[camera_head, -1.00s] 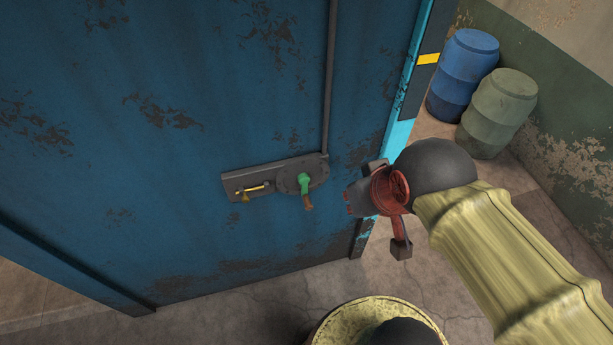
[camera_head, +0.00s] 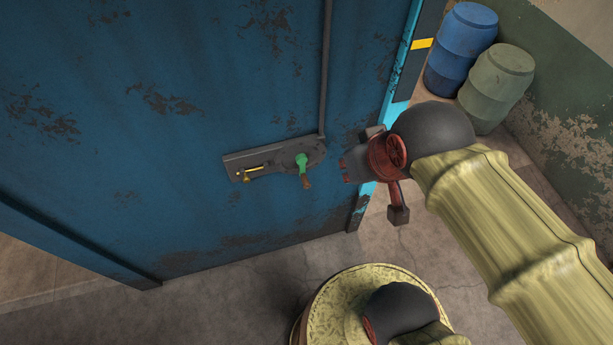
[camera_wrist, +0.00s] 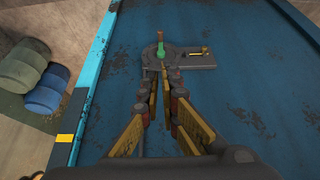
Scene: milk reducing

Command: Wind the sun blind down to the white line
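A grey mounting plate (camera_head: 275,160) is fixed low on a worn blue panel. It carries a crank with a green hub (camera_head: 301,161) and a short brown handle (camera_head: 306,181) pointing down. The crank also shows in the wrist view, with its green part (camera_wrist: 161,50) beyond my fingertips. A small brass latch (camera_head: 252,175) sits on the plate's left part. My gripper (camera_head: 345,170) is right of the crank, apart from it. In the wrist view, my gripper (camera_wrist: 162,80) is open and empty, its fingers on either side of a gap. I cannot make out the blind or a white line.
A dark rod (camera_head: 326,70) runs up the panel from the plate. A dark strip with a yellow band (camera_head: 422,43) lies along the panel's cyan right edge. A blue barrel (camera_head: 460,50) and a grey-green barrel (camera_head: 497,85) stand by the wall.

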